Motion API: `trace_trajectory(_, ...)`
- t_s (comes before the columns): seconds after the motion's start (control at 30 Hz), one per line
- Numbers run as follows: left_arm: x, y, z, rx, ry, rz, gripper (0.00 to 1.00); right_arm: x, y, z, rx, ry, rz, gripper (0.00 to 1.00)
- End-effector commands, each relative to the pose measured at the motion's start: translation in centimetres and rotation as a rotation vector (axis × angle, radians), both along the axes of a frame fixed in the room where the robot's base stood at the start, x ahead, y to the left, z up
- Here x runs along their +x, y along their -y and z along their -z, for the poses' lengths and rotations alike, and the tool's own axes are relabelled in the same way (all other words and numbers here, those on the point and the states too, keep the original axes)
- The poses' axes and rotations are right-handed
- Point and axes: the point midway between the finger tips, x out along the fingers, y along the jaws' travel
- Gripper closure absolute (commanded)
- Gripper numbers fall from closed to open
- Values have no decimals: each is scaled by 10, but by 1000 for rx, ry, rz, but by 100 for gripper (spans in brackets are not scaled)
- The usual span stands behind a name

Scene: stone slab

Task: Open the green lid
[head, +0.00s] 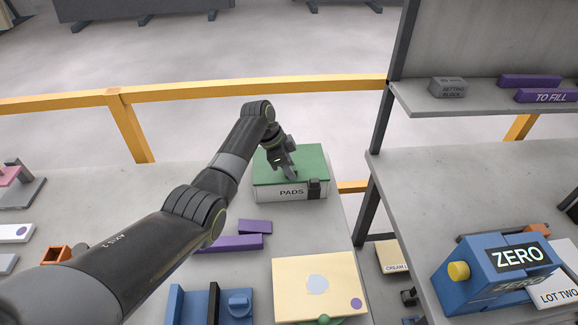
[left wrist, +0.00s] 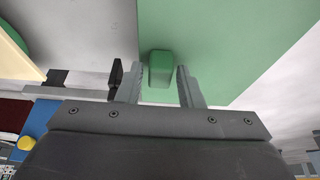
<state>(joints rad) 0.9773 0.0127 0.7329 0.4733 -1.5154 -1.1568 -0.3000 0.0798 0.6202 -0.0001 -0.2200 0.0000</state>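The green lid (head: 303,161) lies flat and closed on a white box labelled PADS (head: 273,195) at the back of the stone slab. In the left wrist view the lid (left wrist: 235,45) has a small raised green handle (left wrist: 160,70). My left gripper (head: 288,172) is over the lid. Its fingers are open, one on each side of the handle, with a visible gap on both sides. In the head view the gripper hides the handle. My right gripper is in neither view.
A dark block (head: 314,188) sits at the box's front. Purple bars (head: 235,243) and a cream board (head: 318,287) lie nearer. A blue ZERO device (head: 484,276) stands on the right bench. A yellow rail (head: 240,89) runs behind the slab.

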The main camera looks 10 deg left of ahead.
Motion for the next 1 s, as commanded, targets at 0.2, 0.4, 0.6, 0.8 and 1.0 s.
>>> trace_trajectory(0.2, 0, 0, 0, 0, 0, 0, 96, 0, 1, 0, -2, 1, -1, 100)
trace_trajectory(0.4, 0, 0, 0, 0, 0, 0, 100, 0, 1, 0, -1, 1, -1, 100)
trace_trajectory(0.6, 1, 0, -4, 0, 1, 0, 100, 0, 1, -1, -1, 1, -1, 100)
trace_trajectory(0.8, 4, -1, -9, 0, 5, -1, 100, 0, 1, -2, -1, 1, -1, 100)
trace_trajectory(1.0, 8, -2, -19, 0, 11, -1, 100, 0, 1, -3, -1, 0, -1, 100)
